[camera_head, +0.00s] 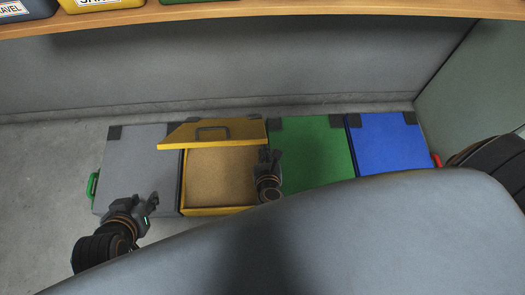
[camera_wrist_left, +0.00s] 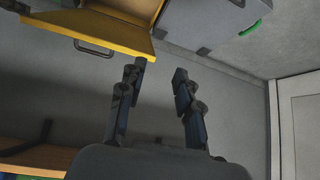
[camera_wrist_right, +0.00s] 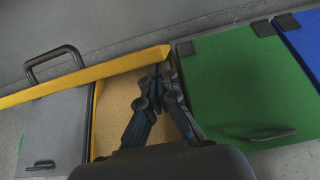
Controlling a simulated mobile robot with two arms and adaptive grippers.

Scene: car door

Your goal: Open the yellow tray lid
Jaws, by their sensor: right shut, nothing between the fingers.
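The yellow tray lid (camera_head: 213,132) is raised and tilted back, with its dark handle (camera_head: 212,132) facing up. The open tray beneath has a yellow rim (camera_head: 217,210) and a tan, grainy content (camera_head: 222,172). My right gripper (camera_head: 268,154) is shut and empty, over the tray's right side, its fingertips close by the lid's right end; contact cannot be told. It also shows in the right wrist view (camera_wrist_right: 161,70). My left gripper (camera_head: 152,200) is over the grey lid's front part; the left wrist view shows it open and empty (camera_wrist_left: 156,75), with the yellow lid (camera_wrist_left: 115,32) beyond its fingers.
A closed grey lid (camera_head: 140,165) lies left of the yellow tray, with a green handle (camera_head: 92,185) on its left side. Closed green (camera_head: 312,150) and blue (camera_head: 390,142) lids lie right. A wooden shelf (camera_head: 300,10) with labelled bins runs above.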

